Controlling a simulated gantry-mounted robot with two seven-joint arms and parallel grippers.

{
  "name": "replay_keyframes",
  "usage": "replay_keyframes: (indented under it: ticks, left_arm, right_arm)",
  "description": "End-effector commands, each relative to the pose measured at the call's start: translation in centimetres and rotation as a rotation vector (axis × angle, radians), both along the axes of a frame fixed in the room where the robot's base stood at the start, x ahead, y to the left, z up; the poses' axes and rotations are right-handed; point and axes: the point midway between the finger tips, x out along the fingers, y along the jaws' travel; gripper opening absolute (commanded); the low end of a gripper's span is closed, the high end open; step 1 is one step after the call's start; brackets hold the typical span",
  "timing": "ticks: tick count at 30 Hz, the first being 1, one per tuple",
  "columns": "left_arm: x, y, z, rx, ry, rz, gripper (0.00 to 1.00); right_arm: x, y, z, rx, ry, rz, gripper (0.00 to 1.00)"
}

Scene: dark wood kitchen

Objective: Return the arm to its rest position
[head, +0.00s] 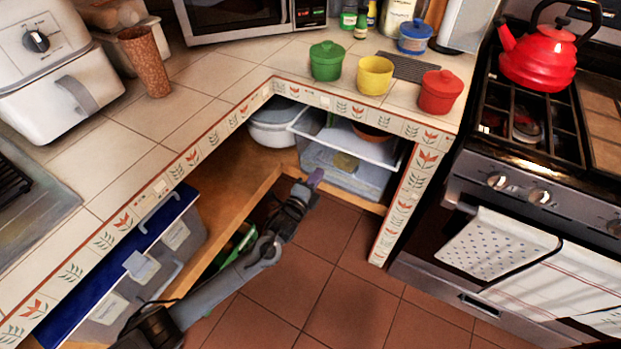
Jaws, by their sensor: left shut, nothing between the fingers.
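My left arm comes in from the lower left and reaches over the tiled floor towards the corner cabinet. My left gripper (313,179) is at its far end, in front of the open lower shelves. It looks shut and holds nothing. A clear plastic container (345,172) sits on the shelf just beyond and to the right of the fingertips; I cannot tell whether they touch it. My right gripper is not in view.
The tiled counter (185,125) overhangs the shelves. A white pot (275,125) stands under it. Blue-lidded bins (120,270) are at the left. The stove (520,190) with a red kettle (540,55) is at the right. The floor (345,270) is clear.

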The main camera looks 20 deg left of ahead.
Motion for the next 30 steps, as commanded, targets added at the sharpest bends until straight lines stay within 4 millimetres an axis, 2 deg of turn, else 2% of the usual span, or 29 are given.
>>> replay_keyframes:
  ticks: [1, 3, 11, 14, 17, 19, 22, 26, 30]
  left_arm:
    - [-0.9, 0.1, 0.2, 0.0, 0.003, -0.001, 0.0]
    - [-1.7, 0.2, 0.1, 0.0, 0.003, -0.001, 0.0]
    - [-3.4, 0.4, -0.1, 0.001, 0.005, -0.001, 0.0]
    - [-4.5, 0.4, -1.1, -0.001, 0.03, -0.001, 0.0]
    - [-6.8, 0.1, -3.1, -0.011, 0.087, 0.0, 0.0]
    - [-9.4, -0.2, -4.5, -0.035, 0.142, 0.009, 0.0]
    - [-13.8, -1.2, -4.1, -0.109, 0.198, 0.018, 0.0]
    - [-20.1, -2.2, -1.5, -0.265, 0.349, 0.07, 0.0]
    - [-27.0, -1.5, 2.8, -0.525, 0.601, 0.199, 0.0]
  right_arm:
    - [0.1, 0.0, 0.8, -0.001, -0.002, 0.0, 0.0]
    - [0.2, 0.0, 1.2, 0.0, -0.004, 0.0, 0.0]
    - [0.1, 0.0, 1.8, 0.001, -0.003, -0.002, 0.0]
    - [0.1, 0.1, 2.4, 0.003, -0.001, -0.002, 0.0]
    - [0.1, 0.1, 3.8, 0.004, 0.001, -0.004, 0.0]
    - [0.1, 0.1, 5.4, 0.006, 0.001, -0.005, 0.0]
    - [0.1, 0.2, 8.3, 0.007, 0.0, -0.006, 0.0]
    - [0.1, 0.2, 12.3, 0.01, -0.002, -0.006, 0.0]
    - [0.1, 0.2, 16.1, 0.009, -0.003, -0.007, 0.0]
